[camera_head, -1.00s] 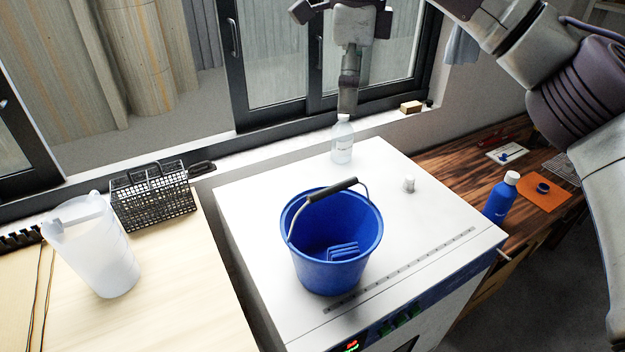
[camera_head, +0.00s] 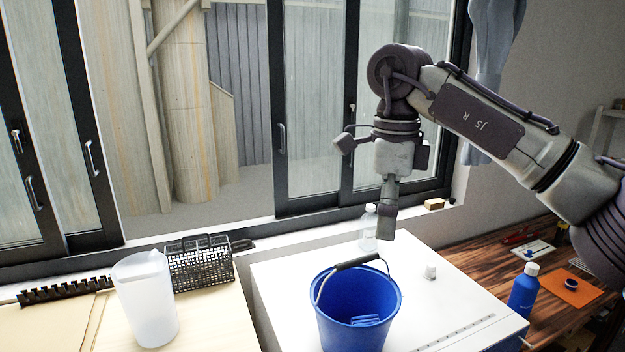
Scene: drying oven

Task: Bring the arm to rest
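My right arm comes in from the right. Its gripper (camera_head: 387,222) points down above the back of the white oven top (camera_head: 440,300), in front of the window. It is seen edge-on, so I cannot tell whether its fingers are open or shut; nothing shows hanging from it. A clear bottle (camera_head: 368,232) with a white cap stands just behind and left of the fingertips in the picture. A blue bucket (camera_head: 345,305) with a dark-gripped handle stands on the oven top, in front of the gripper; its lower part is cut off. My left gripper is not in view.
A small white cap-like object (camera_head: 430,271) stands on the oven top. A translucent pitcher (camera_head: 148,300) and a black wire basket (camera_head: 200,262) stand on the left table. A blue bottle (camera_head: 523,292) and an orange mat (camera_head: 572,290) are on the wooden bench at right. The window is close behind.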

